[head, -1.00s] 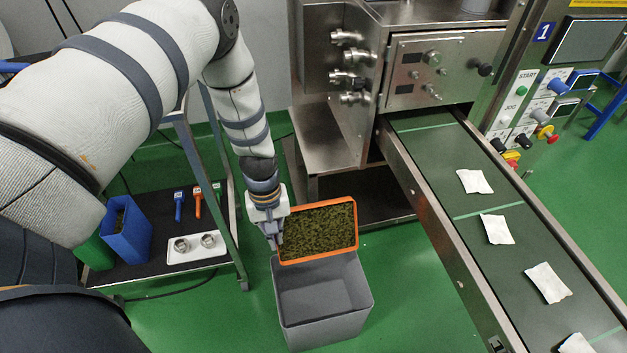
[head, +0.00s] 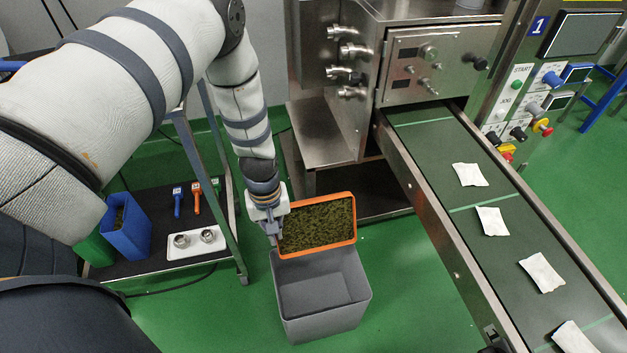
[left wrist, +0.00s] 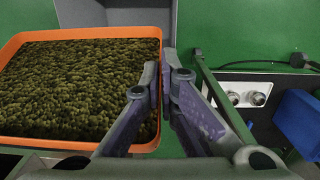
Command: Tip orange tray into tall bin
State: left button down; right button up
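The orange tray (head: 352,243), full of dark green-brown tea leaf, is just behind and above the open tall grey bin (head: 325,325) in the head view. The tray's leaf faces up toward the camera and none is seen falling. The part of the bin's inside that shows looks empty. My left gripper (head: 271,228) is shut on the tray's left rim. In the left wrist view the fingers (left wrist: 166,78) close at the right rim of the orange tray (left wrist: 90,36), and the grey bin (left wrist: 115,16) shows behind it. My right gripper is out of view.
A cart (head: 150,272) at left holds a blue container (head: 128,238), blue and orange tools and a white tray with metal fittings (head: 197,243). A steel machine (head: 338,130) stands behind the bin. A conveyor (head: 440,150) with several white teabags runs at right. Green floor is clear around the bin.

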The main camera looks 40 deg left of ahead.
pick_arm(q)
jog(key=shift+s+d+r+t+y+p, duration=0.15)
jog(key=shift+d+r+t+y+p, duration=0.2)
jog(key=shift+t+y+p, duration=0.1)
jog(key=shift+s+d, duration=0.1)
jog(key=shift+s, duration=0.05)
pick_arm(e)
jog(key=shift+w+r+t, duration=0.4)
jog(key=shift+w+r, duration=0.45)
pick_arm(q)
jog(key=shift+f, duration=0.1)
jog(key=shift+s+d+t+y+p, duration=0.15)
jog(key=shift+d+t+y+p, duration=0.1)
jog(key=shift+t+y+p, duration=0.15)
jog(key=shift+s+d+r+t+y, duration=0.2)
jog(key=shift+s+d+t+y, duration=0.1)
jog(key=shift+y, duration=0.15)
jog(key=shift+p, duration=0.3)
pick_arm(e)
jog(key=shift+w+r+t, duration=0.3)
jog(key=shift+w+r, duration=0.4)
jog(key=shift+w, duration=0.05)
pick_arm(q)
jog(key=shift+s+d+t+y, duration=0.55)
jog(key=shift+d+t+y, duration=0.1)
jog(key=shift+y, duration=0.15)
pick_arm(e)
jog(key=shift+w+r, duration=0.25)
